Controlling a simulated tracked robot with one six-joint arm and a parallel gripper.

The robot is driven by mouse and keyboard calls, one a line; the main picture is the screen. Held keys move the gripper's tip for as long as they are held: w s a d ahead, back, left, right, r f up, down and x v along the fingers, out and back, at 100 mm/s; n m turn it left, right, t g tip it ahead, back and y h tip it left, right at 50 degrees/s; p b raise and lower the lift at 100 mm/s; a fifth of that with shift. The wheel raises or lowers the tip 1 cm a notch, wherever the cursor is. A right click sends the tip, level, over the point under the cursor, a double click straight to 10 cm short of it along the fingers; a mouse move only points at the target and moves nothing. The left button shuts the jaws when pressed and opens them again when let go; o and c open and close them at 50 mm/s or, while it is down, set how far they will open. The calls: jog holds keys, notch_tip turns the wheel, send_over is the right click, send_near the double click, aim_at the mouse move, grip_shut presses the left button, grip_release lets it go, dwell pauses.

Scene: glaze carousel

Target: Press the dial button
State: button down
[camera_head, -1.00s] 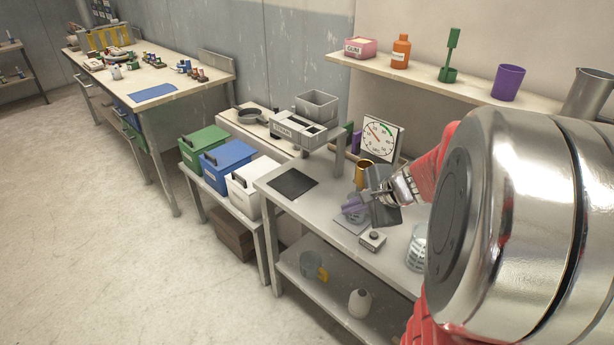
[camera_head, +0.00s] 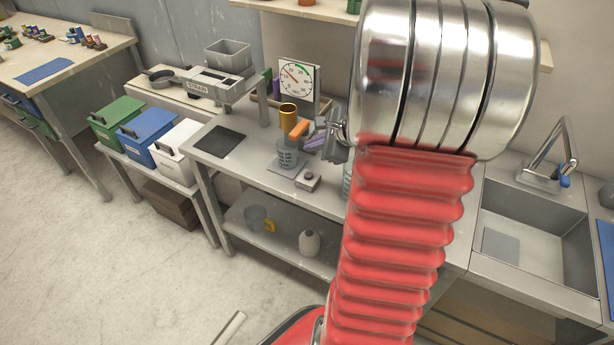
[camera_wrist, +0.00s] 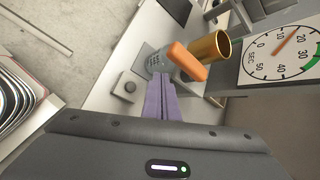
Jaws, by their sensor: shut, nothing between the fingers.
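The button is a dark round cap on a small pale box (camera_head: 308,181) on the grey bench, right of and in front of a glass beaker (camera_head: 286,158). In the wrist view the button box (camera_wrist: 127,88) lies left of my fingers. The white dial (camera_head: 299,82) stands upright at the back of the bench; it also shows in the wrist view (camera_wrist: 283,50), marked SEC, with an orange needle. My gripper (camera_head: 312,142) is above the bench behind the box, apart from it. Its purple fingers (camera_wrist: 166,97) are together and empty.
An orange handle-like piece (camera_wrist: 187,62) projects over the beaker near my fingertips. A brass cup (camera_head: 289,114) stands behind it. A strainer stand (camera_head: 215,84) is left; a sink (camera_head: 535,235) is right. The bench around the dark mat (camera_head: 218,142) is clear.

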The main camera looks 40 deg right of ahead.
aim_at(308, 175)
jog(key=shift+f, duration=4.1)
jog(key=shift+f, duration=0.15)
jog(key=shift+f, duration=0.25)
jog(key=shift+f, duration=0.4)
jog(key=shift+s+a+f, duration=0.1)
jog(key=shift+s+f, duration=0.05)
jog(key=shift+f, duration=0.35)
dwell(0.4)
jog(key=shift+r, duration=1.2)
